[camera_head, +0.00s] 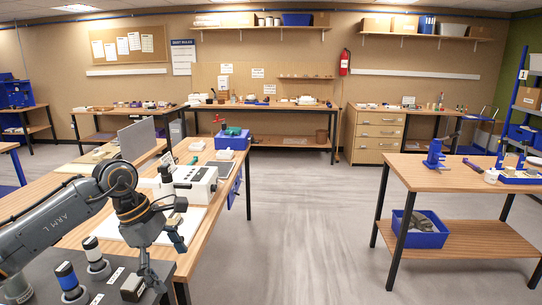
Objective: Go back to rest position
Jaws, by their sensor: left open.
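My left gripper (163,252) hangs at the lower left, at the end of my grey arm marked "ARM L". Its fingers are spread apart, and I see nothing held between them. It is in front of the near end of the long wooden bench (224,204) and partly covers a white sheet (112,228) there. My right gripper is not in view.
A white instrument (200,184) stands on the long bench near my left arm. A table (449,178) on the right carries a blue device (434,155); a blue bin (420,238) sits on its lower shelf. The floor (300,225) between is clear.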

